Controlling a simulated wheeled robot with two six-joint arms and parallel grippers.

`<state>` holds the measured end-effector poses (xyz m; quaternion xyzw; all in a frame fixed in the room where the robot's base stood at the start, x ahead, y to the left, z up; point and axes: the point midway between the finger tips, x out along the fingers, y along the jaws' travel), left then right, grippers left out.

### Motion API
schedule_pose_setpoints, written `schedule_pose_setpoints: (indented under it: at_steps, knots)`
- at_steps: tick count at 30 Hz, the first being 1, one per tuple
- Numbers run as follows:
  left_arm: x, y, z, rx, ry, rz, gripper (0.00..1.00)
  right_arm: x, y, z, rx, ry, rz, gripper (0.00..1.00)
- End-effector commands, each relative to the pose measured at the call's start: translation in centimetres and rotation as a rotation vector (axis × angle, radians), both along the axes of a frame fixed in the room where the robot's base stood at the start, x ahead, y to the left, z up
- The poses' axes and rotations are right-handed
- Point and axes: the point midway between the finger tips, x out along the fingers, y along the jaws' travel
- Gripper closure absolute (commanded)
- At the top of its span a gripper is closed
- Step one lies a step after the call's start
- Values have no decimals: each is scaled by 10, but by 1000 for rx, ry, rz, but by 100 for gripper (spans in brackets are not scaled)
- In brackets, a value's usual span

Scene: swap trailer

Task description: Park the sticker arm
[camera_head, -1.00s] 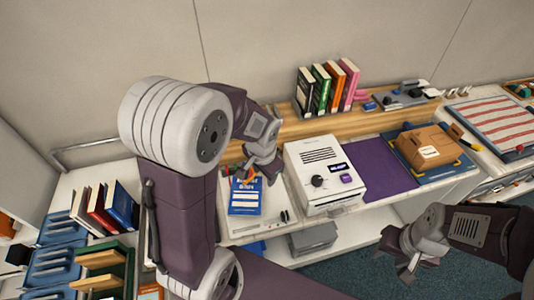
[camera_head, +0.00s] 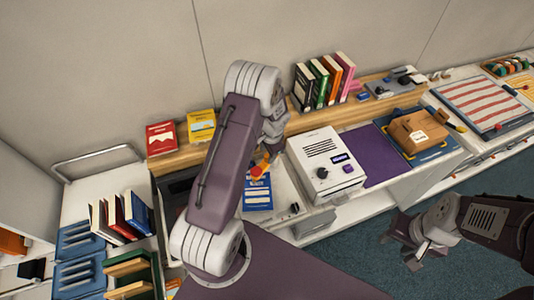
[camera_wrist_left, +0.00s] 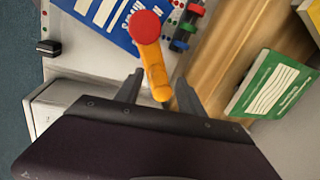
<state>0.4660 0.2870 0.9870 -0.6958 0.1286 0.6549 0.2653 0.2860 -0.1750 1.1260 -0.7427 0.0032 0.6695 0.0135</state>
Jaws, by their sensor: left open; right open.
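My right gripper (camera_head: 415,250) is open and empty over the floor.
A white machine with a dial (camera_head: 327,170) stands right of the booklet, beside a purple mat (camera_head: 368,155). Several upright books (camera_head: 322,85) stand on the wooden shelf behind. A brown box (camera_head: 415,130) sits further right. Racks and books fill the left.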

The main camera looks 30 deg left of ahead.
Motion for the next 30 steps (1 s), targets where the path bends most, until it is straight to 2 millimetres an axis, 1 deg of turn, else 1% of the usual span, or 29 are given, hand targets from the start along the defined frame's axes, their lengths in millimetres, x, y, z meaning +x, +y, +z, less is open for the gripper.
schedule_pose_setpoints:
  at_steps: [3, 6, 13, 14, 15, 17, 18, 19, 30]
  knots:
    - [2, 3, -15, 0, 1, 0, 54, 0, 0, 3, 0, 0, 0, 55]
    - [2, 4, -21, 0, 0, 0, 54, 0, 0, 3, 0, 0, 0, 55]
    - [3, 4, -22, 0, -1, 0, 54, 0, 0, 3, 0, 0, 0, 55]
    - [3, 4, -22, 0, -1, 0, 60, 0, 0, 3, 0, 0, 0, 55]
    - [3, 4, -22, 0, -1, 0, 71, 0, 0, 3, 0, 0, 0, 55]
    - [3, 4, -22, 0, -1, 0, 88, 0, 0, 3, 0, 0, 0, 55]
    - [3, 4, -22, 0, -1, 0, 99, 0, 0, 3, 0, 0, 0, 55]
    - [3, 4, -22, 0, -1, 0, 100, 0, 0, 3, 0, 0, 0, 55]
    - [3, 4, -22, 0, -1, -1, 100, 0, 0, 3, 0, 0, 0, 55]
